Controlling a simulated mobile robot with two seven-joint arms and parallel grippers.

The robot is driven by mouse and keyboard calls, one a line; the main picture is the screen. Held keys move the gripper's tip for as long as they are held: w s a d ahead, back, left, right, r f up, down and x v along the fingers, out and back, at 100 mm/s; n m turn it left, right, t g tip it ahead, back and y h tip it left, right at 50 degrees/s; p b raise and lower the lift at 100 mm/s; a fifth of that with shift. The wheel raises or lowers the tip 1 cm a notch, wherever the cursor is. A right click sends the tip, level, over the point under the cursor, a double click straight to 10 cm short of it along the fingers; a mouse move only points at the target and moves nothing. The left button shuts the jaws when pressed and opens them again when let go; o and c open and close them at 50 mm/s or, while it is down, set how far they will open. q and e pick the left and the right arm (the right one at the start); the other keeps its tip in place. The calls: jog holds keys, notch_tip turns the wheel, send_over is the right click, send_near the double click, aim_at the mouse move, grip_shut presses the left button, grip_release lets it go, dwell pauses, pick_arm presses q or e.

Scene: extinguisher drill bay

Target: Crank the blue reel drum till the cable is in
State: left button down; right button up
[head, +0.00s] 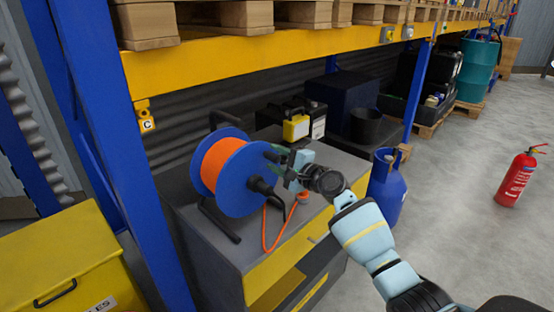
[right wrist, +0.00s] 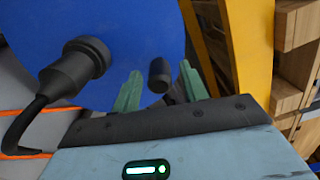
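The blue reel drum (head: 243,185), wound with orange cable (head: 218,163), stands on a black frame on a grey-topped cabinet. My right gripper (head: 275,162) is at the drum's right face. In the right wrist view the drum face (right wrist: 60,25) fills the upper left. A short black crank knob (right wrist: 159,75) stands between my green fingertips, with a gap showing on each side. A black plug (right wrist: 80,62) with its lead sits on the face to the left. A loose orange cable loop (head: 268,240) hangs over the cabinet front, an orange end piece (head: 303,197) on the top. My left gripper is out of view.
The cabinet (head: 180,215) stands under a yellow rack beam (head: 230,58). A blue upright (head: 110,150) and a yellow bin (head: 60,265) are at left. A blue gas cylinder (head: 386,190) stands right of the cabinet. A red extinguisher (head: 516,180) stands on open floor.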

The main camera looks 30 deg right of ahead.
jog(key=p+v, duration=0.1)
jog(key=v, duration=0.7)
dwell(0.5)
